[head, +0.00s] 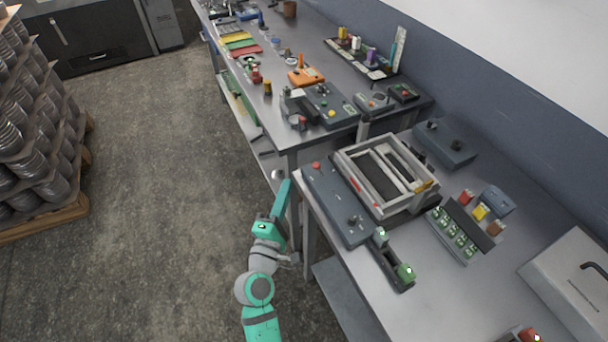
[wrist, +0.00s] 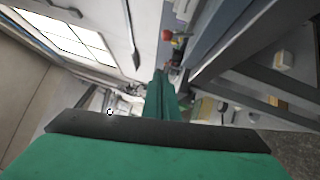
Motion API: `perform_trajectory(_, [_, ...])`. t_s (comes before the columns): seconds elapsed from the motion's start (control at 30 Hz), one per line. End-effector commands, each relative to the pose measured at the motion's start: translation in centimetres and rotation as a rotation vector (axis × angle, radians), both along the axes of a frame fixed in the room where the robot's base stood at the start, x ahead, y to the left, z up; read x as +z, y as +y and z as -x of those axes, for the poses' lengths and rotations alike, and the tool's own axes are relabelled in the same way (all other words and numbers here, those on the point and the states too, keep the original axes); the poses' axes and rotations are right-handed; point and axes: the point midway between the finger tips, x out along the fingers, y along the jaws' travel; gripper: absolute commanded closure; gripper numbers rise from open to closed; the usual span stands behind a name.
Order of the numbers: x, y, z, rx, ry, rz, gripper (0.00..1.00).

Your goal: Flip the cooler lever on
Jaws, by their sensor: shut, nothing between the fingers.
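No label is readable, so I cannot tell for sure which control is the cooler lever. My gripper (head: 286,184) is shut and empty, left of the near table and clear of these controls. In the wrist view my gripper (wrist: 159,75) shows as joined green fingers. A red knob (wrist: 167,35) shows beyond it there; I cannot tell which control it belongs to.
A framed tray unit (head: 345,151), a switch block (head: 457,232) and a grey case (head: 575,285) stand on the near table. A second table with several devices, including an orange block (head: 305,77), extends behind. Stacked pans (head: 40,130) stand at the left. The floor (head: 165,190) between is clear.

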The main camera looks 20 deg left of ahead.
Motion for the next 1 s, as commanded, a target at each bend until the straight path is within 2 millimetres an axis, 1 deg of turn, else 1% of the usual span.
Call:
perform_trajectory(0.03, [0.2,0.1,-1.1,-0.002,-0.002,0.000,1.00])
perform_trajectory(0.1, [0.4,0.2,-2.3,-0.002,-0.002,-0.001,1.00])
perform_trajectory(0.2, [0.6,0.4,-4.1,-0.003,-0.001,-0.001,1.00])
perform_trajectory(0.27, [0.7,0.2,-4.9,-0.004,0.000,0.000,1.00])
perform_trajectory(0.3, [0.7,-0.6,-4.9,-0.004,0.002,-0.001,1.00])
perform_trajectory(0.4, [1.0,-1.9,-5.3,-0.004,0.001,0.000,1.00])
perform_trajectory(0.53, [1.1,-2.8,-5.6,-0.002,0.002,0.000,1.00])
perform_trajectory(0.7, [1.3,-3.3,-5.8,-0.001,0.001,0.001,1.00])
perform_trajectory(1.0, [1.3,-3.3,-5.8,-0.001,0.001,0.000,1.00])
